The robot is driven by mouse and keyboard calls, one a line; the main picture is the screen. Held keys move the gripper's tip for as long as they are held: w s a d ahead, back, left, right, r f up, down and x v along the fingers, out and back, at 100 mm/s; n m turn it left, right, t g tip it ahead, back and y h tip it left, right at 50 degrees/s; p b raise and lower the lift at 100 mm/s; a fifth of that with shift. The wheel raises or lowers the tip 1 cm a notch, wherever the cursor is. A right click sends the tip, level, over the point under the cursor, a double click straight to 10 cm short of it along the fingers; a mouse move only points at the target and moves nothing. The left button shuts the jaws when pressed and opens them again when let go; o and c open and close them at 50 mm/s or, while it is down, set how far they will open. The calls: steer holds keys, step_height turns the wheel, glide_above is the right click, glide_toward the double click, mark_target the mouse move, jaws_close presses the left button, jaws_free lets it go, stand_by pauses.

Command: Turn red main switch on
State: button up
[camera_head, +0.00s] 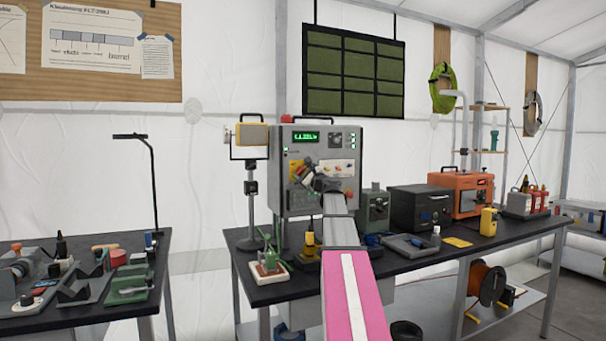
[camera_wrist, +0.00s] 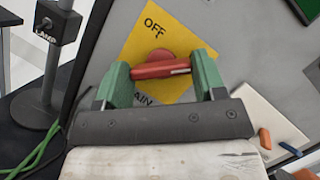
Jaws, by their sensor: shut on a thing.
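The red main switch (camera_wrist: 160,64) sits on a yellow plate (camera_wrist: 184,32) in the wrist view. The plate reads OFF above the knob, and part of MAIN shows below. The switch's red bar lies crosswise, with a white mark near its right end. My gripper (camera_wrist: 162,68) has its green fingers at both ends of the bar and is shut on it. In the head view the grey control cabinet (camera_head: 290,202) stands on the bench, and my gripper (camera_head: 305,172) is at its front, hiding most of the switch.
A lamp post (camera_wrist: 45,85) and green cables stand left of the cabinet in the wrist view. A green box (camera_head: 374,208), a black box (camera_head: 418,207) and an orange unit (camera_head: 465,190) stand right of it. Another bench (camera_head: 85,275) with tools is at the left.

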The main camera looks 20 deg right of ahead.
steer(key=o, duration=0.9)
steer(key=v, duration=1.1)
